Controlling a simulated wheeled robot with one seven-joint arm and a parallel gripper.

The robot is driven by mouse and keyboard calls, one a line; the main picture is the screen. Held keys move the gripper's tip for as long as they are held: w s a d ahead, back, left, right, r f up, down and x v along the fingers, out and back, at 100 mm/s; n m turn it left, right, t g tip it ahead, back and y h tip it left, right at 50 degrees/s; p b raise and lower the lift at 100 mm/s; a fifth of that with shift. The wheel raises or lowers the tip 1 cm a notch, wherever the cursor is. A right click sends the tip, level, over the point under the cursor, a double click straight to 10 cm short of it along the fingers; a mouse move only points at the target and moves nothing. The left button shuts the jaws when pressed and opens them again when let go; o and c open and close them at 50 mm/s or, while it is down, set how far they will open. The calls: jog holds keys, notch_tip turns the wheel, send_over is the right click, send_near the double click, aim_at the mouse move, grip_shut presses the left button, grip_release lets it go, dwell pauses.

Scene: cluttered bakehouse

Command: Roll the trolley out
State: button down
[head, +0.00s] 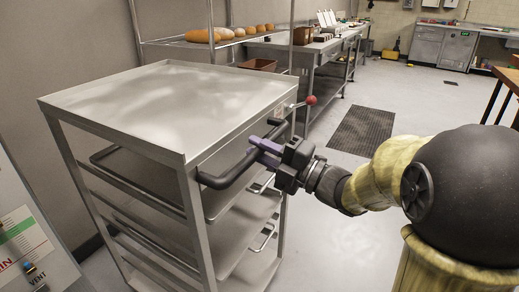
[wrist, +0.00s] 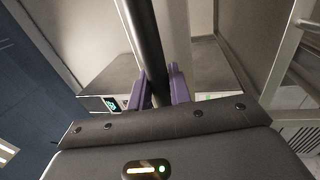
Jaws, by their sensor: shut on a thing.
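The trolley (head: 160,108) is a grey steel rack with a flat, empty top and several shelf levels below, standing at the left in the head view. A dark bar handle (head: 228,176) runs along its near right side. My gripper (head: 262,147) has its purple fingers closed around this handle near its far end. In the wrist view the dark handle (wrist: 148,45) passes between the two purple fingers (wrist: 160,88). A lever with a red knob (head: 310,100) sticks out by the trolley's far right corner. The trolley's wheels are not in view.
Behind the trolley is a rack shelf with loaves (head: 200,36). A steel bench (head: 312,47) with tins stands beyond it. A dark floor mat (head: 362,130) lies to the right on open grey floor. A white panel (head: 25,235) is close at the lower left. A wooden table (head: 508,78) stands far right.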

jog(key=shift+s+f, duration=0.1)
jog(key=shift+f, duration=0.05)
jog(key=c, duration=1.3)
grip_release()
jog(key=shift+d, duration=0.1)
jog(key=shift+c, duration=0.2)
jog(key=v, duration=1.7)
jog(key=shift+d, duration=0.25)
